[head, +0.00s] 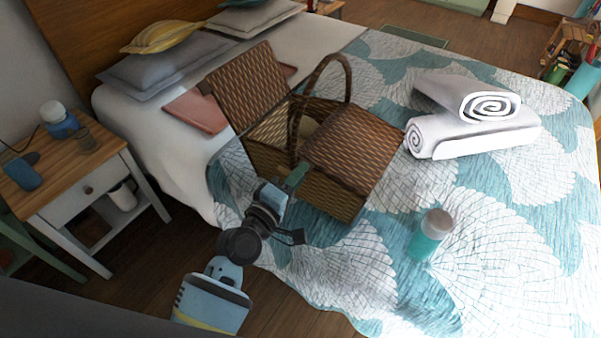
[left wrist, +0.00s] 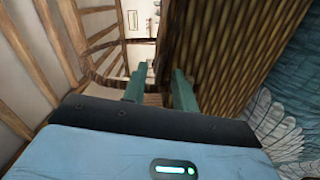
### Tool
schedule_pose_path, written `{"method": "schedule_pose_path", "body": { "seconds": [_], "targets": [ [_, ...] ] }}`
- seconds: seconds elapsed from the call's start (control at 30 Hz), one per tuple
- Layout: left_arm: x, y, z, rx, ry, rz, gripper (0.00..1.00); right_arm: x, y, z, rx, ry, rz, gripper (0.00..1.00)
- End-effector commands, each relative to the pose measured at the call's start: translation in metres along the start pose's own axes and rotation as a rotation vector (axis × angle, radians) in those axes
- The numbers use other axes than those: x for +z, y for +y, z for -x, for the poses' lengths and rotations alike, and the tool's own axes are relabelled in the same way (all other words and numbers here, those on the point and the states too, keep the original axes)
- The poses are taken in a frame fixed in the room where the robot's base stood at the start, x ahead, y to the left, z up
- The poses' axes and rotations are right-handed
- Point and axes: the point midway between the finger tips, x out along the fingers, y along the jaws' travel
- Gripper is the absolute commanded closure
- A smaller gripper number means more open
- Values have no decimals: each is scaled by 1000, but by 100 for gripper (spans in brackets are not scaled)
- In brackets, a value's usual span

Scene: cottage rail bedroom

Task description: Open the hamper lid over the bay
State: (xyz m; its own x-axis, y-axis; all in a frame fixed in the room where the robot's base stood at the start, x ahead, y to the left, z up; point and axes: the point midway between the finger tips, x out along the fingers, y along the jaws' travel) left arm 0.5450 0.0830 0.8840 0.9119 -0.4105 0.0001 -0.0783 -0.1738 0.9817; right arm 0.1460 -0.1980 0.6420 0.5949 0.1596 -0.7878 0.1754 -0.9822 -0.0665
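The wicker hamper (head: 268,158) stands on the bed with a tall arched handle (head: 346,73). Its left lid (head: 247,88) stands raised, and the bay under it is open with a pale inside. Its right lid (head: 355,142) lies over the right half; I cannot tell whether it sits fully flat. My left gripper (head: 297,177) is at the near side of the hamper, by the right lid's near corner. In the left wrist view its two green fingers (left wrist: 159,88) are apart, beside a wicker panel (left wrist: 240,50); contact is unclear. My right gripper is not in view.
Rolled white towels (head: 470,118) lie right of the hamper. A pink cloth or book (head: 196,110) lies behind it. A nightstand (head: 75,172) stands at the left. The bed's front right is clear.

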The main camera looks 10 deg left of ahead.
Motion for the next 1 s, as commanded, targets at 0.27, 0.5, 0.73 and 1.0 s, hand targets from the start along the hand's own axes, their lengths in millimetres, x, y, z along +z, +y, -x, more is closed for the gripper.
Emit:
{"method": "schedule_pose_path", "body": {
  "seconds": [0.27,0.5,0.73,1.0],
  "targets": [
    [0,0,-13,0,0,-1,72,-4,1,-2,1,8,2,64],
    [0,0,-13,0,0,-1,80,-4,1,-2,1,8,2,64],
    [0,0,-12,-1,0,-1,100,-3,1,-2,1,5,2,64],
    [0,0,-12,-1,0,-1,100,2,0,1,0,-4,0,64]
  ]
}}
